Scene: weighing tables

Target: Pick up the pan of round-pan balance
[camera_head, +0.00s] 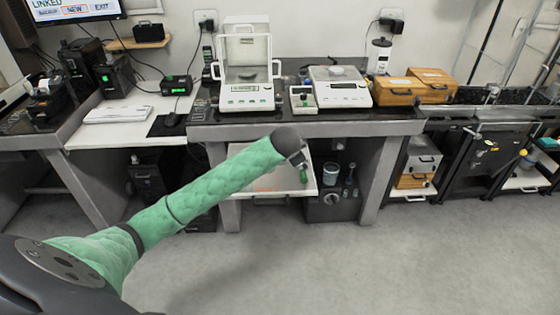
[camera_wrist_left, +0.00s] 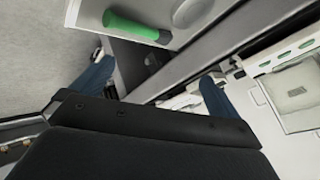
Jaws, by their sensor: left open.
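Two balances stand on the dark-topped weighing table. The left balance (camera_head: 246,95) has a clear draft shield and a dark pan (camera_head: 248,74) inside. I cannot tell surely which is the round-pan balance. My left arm reaches in front of the table, below its top edge. My left gripper (camera_wrist_left: 153,68) is open, its two blue fingers apart with nothing between them. In the head view its fingers are mostly hidden behind the wrist. My right gripper is not in view.
A small device (camera_head: 303,98) sits between the balances, and wooden boxes (camera_head: 398,91) stand to the right. A pale open drawer or shelf (camera_head: 270,183) juts out below the tabletop, holding a green-handled tool (camera_wrist_left: 135,27). The floor in front is clear.

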